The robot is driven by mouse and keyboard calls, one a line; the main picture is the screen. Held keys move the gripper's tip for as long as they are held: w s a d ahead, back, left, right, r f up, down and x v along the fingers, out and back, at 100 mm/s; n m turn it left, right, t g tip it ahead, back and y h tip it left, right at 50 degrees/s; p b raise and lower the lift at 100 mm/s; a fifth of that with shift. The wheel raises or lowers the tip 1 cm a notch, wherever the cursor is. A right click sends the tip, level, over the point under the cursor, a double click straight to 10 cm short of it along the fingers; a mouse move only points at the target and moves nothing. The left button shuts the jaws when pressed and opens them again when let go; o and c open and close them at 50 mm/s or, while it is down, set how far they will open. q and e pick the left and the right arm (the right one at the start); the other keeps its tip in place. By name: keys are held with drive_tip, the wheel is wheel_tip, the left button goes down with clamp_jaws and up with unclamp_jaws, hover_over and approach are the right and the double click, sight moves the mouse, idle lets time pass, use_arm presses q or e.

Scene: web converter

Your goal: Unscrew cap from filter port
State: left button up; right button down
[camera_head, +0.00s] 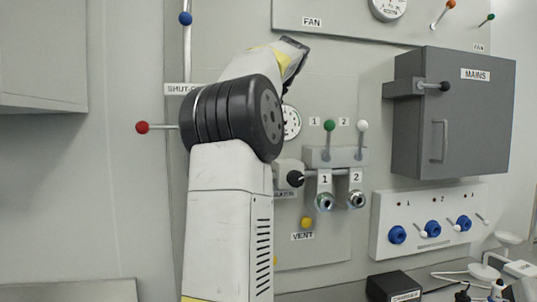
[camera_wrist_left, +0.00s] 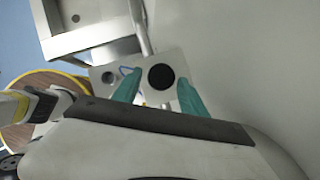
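A black round cap (camera_head: 295,178) sits on the front of a small pale box (camera_head: 284,168) on the wall panel, just right of my left arm in the head view. The label under it is too small to read surely. In the left wrist view a dark round face (camera_wrist_left: 161,77) on a pale plate, probably this cap, shows between and beyond the fingertips. My left gripper (camera_wrist_left: 157,90) is open, its two teal fingers apart with nothing held. Contact with the cap cannot be told. My left fingers are not clearly visible in the head view. My right gripper is not in view.
Two metal ports (camera_head: 325,202) sit right of the cap below green and white levers. A grey MAINS box (camera_head: 455,115) juts out at upper right. A red-knobbed lever (camera_head: 143,127) is left of my arm. A brown round top (camera_wrist_left: 40,85) shows in the wrist view.

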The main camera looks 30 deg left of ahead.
use_arm(q)
drive_tip(key=m, duration=0.1)
drive_tip(key=m+t, duration=0.1)
drive_tip(key=shift+s+m, duration=0.25)
drive_tip(key=shift+m, duration=0.05)
drive_tip(key=shift+w+t, duration=0.1)
drive_tip(key=shift+t, duration=0.2)
drive_tip(key=shift+m, duration=0.3)
drive_tip(key=shift+s+a+m+t, duration=0.15)
drive_tip(key=shift+m+t, duration=0.1)
drive_tip(key=shift+m, duration=0.3)
drive_tip(key=shift+s+d+m+t, duration=0.15)
drive_tip(key=shift+m+t, duration=0.1)
drive_tip(key=shift+m, duration=0.3)
drive_tip(key=shift+w+m, duration=0.15)
drive_tip(key=shift+m, duration=0.15)
